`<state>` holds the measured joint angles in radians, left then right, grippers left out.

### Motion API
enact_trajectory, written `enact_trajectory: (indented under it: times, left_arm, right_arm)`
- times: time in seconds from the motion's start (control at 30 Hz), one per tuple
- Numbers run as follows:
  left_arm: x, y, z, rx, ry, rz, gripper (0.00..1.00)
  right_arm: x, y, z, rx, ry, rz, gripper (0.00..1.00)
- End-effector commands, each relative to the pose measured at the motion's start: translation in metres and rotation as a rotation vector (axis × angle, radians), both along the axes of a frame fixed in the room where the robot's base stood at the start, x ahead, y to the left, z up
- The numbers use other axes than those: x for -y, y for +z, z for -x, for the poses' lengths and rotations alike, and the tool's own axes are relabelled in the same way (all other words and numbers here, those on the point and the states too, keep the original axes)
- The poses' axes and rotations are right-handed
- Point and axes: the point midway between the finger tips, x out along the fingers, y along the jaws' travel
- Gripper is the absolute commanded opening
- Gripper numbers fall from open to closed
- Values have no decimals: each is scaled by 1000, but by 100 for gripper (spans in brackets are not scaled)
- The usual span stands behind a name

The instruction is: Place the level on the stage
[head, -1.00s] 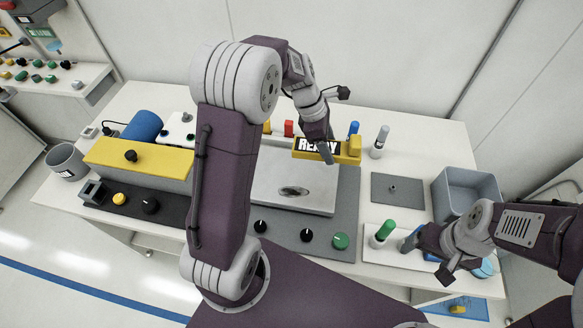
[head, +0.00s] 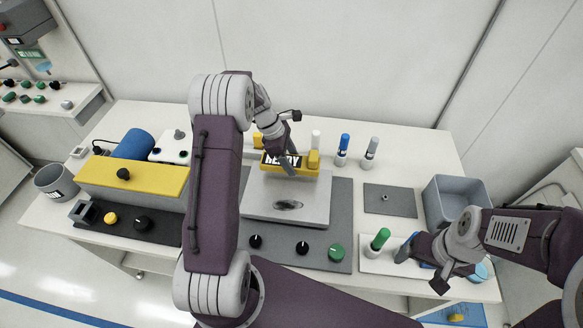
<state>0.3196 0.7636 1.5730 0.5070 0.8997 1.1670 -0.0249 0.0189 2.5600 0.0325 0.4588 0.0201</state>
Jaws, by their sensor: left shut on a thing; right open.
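The level appears to be the yellow bar (head: 313,160) with a black panel lettered in white, partly covered by my gripper. My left gripper (head: 288,165) is shut on it and holds it at the rear part of the stage. The stage is the silver-grey plate (head: 300,211) with a dark oval mark, on a dark grey base. Whether the bar touches the stage or hangs above it, I cannot tell. My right gripper (head: 420,266) is open at the front right, near the green-capped marker (head: 380,240).
Behind the stage stand markers, including a blue one (head: 343,148) and a grey one (head: 370,151). Front knobs include a green one (head: 336,253). A yellow-topped block (head: 150,178) is left, a grey bin (head: 437,215) right, and a flat grey pad (head: 390,205) between stage and bin.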

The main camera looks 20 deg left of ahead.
Motion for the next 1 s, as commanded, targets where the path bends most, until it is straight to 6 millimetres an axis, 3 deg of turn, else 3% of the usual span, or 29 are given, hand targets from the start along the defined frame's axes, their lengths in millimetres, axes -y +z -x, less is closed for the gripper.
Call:
enact_trajectory:
  times: [0.3,0.67,0.7,0.73,1.0]
  left_arm:
    - [1,-39,0,0,1,1,0]
    - [1,-44,0,0,0,0,0]
    - [1,-43,0,0,0,0,67]
    - [1,-43,0,0,0,0,75]
    - [1,-43,0,0,0,0,78]
  right_arm:
    - [0,4,0,0,0,0,78]
    - [0,2,0,0,0,0,78]
    - [0,3,0,0,0,0,78]
    - [0,3,0,0,0,0,78]
    - [0,3,0,0,0,0,78]
